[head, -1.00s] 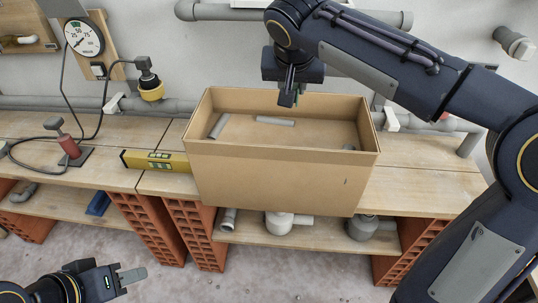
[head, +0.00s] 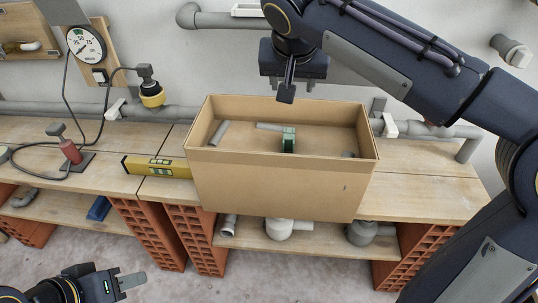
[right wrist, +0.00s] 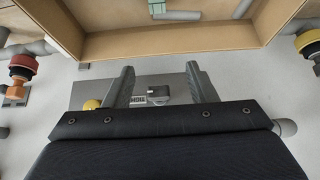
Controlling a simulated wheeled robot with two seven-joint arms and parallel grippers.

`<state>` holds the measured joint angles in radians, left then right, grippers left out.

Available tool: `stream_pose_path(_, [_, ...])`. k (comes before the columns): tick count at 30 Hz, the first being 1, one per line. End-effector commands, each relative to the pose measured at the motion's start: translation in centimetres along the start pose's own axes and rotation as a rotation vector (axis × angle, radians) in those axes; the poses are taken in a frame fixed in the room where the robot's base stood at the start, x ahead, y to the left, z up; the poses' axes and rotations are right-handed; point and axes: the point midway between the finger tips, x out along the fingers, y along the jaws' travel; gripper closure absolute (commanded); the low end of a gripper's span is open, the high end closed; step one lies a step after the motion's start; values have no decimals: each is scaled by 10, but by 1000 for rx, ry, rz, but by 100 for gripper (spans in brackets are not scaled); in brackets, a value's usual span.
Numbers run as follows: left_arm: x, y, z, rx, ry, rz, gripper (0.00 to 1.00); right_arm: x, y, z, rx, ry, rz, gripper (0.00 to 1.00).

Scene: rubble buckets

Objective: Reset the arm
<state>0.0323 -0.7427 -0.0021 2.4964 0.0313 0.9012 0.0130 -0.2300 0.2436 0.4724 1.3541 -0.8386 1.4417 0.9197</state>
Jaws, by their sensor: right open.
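My right gripper (head: 286,97) hangs above the back part of the cardboard box (head: 280,180). In the right wrist view its two fingers (right wrist: 158,75) are spread apart with nothing between them. A small green piece (head: 289,140) is inside the box, and it also shows at the top of the right wrist view (right wrist: 157,8). My left gripper (head: 125,281) is low at the left, in front of the bench and away from the box. Its fingers are seen edge-on, so the gap does not show.
The box stands on a wooden bench (head: 430,185) and holds grey pipe pieces (head: 218,133). A yellow level (head: 157,167) lies left of it. A red pump (head: 69,150) and gauge (head: 86,43) are further left. Brick supports (head: 150,235) carry a lower shelf.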

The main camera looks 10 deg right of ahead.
Motion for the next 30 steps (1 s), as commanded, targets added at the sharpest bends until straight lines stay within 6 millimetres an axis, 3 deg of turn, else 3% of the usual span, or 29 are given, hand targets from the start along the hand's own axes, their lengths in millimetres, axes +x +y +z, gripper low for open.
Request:
stream_pose_path(1, [-3, 1, -1, 0, 0, 0, 64, -10, 0, -1, 0, 2, -2, 49])
stream_pose_path(6, [-5, 2, -2, 0, 0, 0, 64, -26, 0, 0, -1, 0, -1, 49])
stream_pose_path(21, [-7, 3, -3, 0, 0, 0, 64, -30, 4, 1, -7, -3, 1, 49])
stream_pose_path(23, [-11, 5, -6, 0, 0, 0, 64, -34, 13, 5, -22, -11, -2, 49])
stream_pose_path(26, [-25, 11, -12, 0, 0, 0, 64, -42, 42, 22, -74, -44, -16, 49])
stream_pose_path(30, [-50, 23, -26, 0, 0, 0, 64, -49, 96, 77, -132, -129, -92, 49])
